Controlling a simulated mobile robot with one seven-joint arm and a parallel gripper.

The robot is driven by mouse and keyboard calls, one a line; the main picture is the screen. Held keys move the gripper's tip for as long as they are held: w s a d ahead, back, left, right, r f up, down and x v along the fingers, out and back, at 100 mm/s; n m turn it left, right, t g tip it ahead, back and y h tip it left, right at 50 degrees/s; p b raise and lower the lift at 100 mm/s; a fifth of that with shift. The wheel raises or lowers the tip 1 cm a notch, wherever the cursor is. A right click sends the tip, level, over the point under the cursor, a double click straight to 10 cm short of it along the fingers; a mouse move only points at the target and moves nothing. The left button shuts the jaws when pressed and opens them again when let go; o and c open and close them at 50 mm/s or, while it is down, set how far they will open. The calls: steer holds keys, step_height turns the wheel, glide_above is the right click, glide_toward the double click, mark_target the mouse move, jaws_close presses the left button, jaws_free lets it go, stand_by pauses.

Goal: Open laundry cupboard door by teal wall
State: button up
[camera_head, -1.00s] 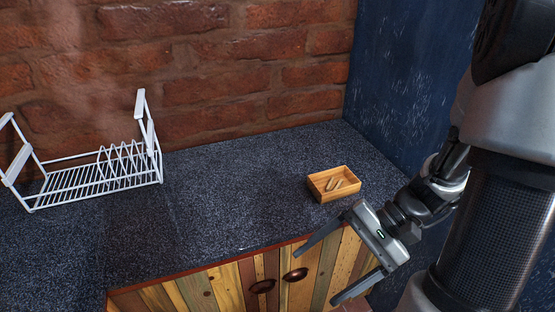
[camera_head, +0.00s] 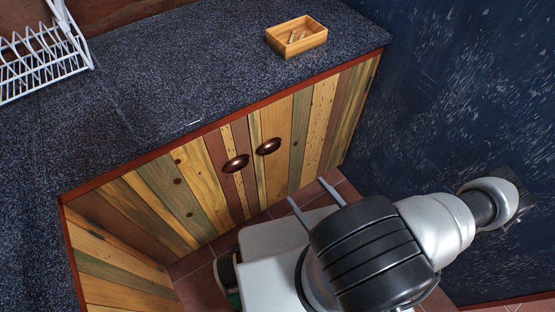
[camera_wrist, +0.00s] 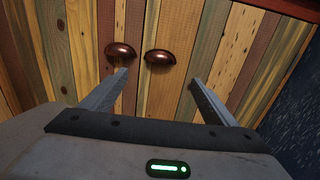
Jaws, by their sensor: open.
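The cupboard's right door (camera_head: 300,130), of multicoloured vertical planks, stands shut beside the dark blue wall (camera_head: 455,90). Its dark copper cup handle (camera_head: 268,146) is near its left edge. The left door (camera_head: 195,180) is also shut, with a matching handle (camera_head: 236,163). My gripper (camera_head: 309,192) is open and empty, low in front of the right door. In the wrist view the right handle (camera_wrist: 159,57) appears between the fingertips, slightly beyond them. The left handle (camera_wrist: 120,50) appears just above the left fingertip. I cannot tell whether that finger touches it.
A dark speckled counter (camera_head: 190,75) with a red edge overhangs the doors. On it are a small wooden box (camera_head: 297,37) and a white dish rack (camera_head: 40,60). Another plank cabinet side (camera_head: 115,260) stands at left. Tiled floor (camera_head: 200,280) shows below.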

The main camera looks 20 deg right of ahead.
mark_target(273, 150)
steer(key=b+x, duration=0.2)
steer(key=x, duration=1.5)
steer(key=shift+w+f, duration=0.15)
steer(key=shift+w, duration=0.05)
steer(key=c, duration=1.3)
steer(key=shift+o, duration=0.2)
steer(key=shift+s, duration=0.15)
